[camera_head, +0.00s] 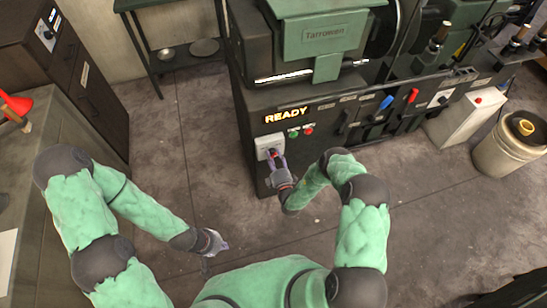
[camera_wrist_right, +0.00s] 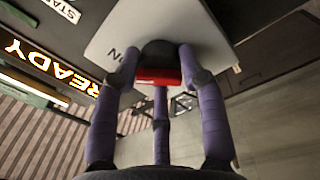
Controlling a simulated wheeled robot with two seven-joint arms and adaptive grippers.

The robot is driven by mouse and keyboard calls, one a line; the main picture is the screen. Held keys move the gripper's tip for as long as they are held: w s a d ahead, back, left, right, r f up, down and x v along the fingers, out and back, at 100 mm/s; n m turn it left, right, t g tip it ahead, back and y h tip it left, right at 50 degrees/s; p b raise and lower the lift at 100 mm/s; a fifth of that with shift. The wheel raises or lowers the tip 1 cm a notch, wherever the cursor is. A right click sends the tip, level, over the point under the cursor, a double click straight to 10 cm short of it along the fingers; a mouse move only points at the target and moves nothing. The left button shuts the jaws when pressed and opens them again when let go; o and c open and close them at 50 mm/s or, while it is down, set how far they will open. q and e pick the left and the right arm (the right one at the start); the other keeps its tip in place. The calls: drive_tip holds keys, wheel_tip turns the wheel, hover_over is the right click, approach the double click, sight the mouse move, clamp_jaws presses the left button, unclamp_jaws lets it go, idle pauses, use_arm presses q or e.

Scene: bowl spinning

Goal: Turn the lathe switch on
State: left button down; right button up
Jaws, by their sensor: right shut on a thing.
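The lathe switch is a dark knob with a red end (camera_wrist_right: 158,77) on a white plate (camera_wrist_right: 118,48), which also shows on the lathe's front in the head view (camera_head: 264,145). Letters reading "ON" are printed on the plate beside the knob. My right gripper (camera_head: 275,160) is at the plate, and in the right wrist view its purple fingers (camera_wrist_right: 158,68) are closed around the knob. The lathe (camera_head: 330,42) has a lit "READY" sign (camera_head: 287,115) above the switch. My left gripper (camera_head: 217,242) hangs low over the floor, away from the lathe; its jaws are too small to judge.
Green and red buttons (camera_head: 301,132) sit just right above the switch plate. Blue and red levers (camera_head: 386,102) stick out farther right. A white box (camera_head: 468,115) and a bucket (camera_head: 510,150) stand at right. A bench (camera_head: 55,125) is at left. The middle floor is clear.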

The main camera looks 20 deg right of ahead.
drive_tip(key=shift+w+d+r, duration=0.15)
drive_tip(key=shift+w+d, duration=0.05)
drive_tip(key=shift+d, duration=0.15)
drive_tip(key=o, duration=1.1)
drive_tip(key=shift+o, duration=0.2)
drive_tip(key=shift+s, duration=0.1)
drive_tip(key=shift+s+a, duration=0.1)
drive_tip(key=shift+a, duration=0.05)
drive_tip(key=s+f, duration=0.1)
drive_tip(key=s, duration=1)
drive_tip(key=shift+s+d, duration=0.2)
drive_tip(key=shift+s, duration=0.2)
drive_tip(key=shift+f, duration=0.1)
